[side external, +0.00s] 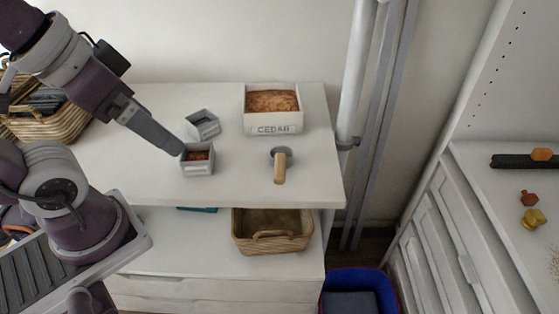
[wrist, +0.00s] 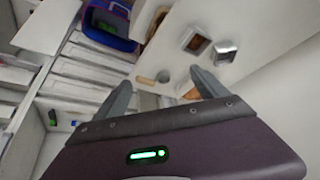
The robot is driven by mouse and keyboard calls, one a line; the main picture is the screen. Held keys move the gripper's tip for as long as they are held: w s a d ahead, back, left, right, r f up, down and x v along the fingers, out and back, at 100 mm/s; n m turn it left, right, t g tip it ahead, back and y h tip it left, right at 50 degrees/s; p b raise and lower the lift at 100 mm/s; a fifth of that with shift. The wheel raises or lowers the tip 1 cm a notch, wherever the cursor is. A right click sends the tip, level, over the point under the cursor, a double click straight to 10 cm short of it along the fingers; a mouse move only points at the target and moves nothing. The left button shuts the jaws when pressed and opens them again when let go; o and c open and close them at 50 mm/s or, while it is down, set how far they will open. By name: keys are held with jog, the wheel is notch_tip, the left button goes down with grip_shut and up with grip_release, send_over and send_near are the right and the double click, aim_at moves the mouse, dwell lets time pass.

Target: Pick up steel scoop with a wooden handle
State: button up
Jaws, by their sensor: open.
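The scoop (side external: 280,168) lies on the white shelf top, right of the middle in the side view. Its wooden handle points toward the front edge and its grey steel head lies behind it. In the wrist view the scoop (wrist: 146,80) shows small, in the gap between my fingers and some way beyond them. My gripper (side external: 179,149) is open and empty in the side view, left of the scoop and apart from it. Its fingertips (wrist: 160,76) are spread in the wrist view.
A small grey box with brown contents (side external: 198,168) stands close to my fingertips, with an empty grey box (side external: 203,130) behind. A white CEDAR box (side external: 272,127) stands behind the scoop. A wicker basket (side external: 272,243) sits on the shelf below. The shelf around the handle is clear.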

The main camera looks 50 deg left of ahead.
jog(key=c, duration=0.8)
jog(key=m+g, duration=0.4)
jog(key=m, duration=1.4)
send_near(280, 158)
jog(key=s+a+r, duration=0.3)
jog(key=s, duration=0.1)
jog(key=w+d+f+m, duration=0.1)
jog(key=w+f+m, duration=0.1)
jog(key=m, duration=0.1)
jog(key=w+d+f+m+g, duration=0.1)
jog(key=w+f+m, duration=0.1)
jog(key=f+m, duration=0.1)
jog(key=w+d+f+m, duration=0.1)
jog(key=w+f+m, duration=0.1)
jog(key=f+m, duration=0.1)
jog(key=shift+w+g, duration=0.3)
jog(key=shift+w, duration=0.05)
jog(key=f, duration=0.4)
jog(key=s+f, duration=0.1)
jog(key=f, duration=0.1)
jog(key=shift+s+f, duration=0.1)
jog(key=shift+f, duration=0.25)
jog(key=shift+c, duration=0.4)
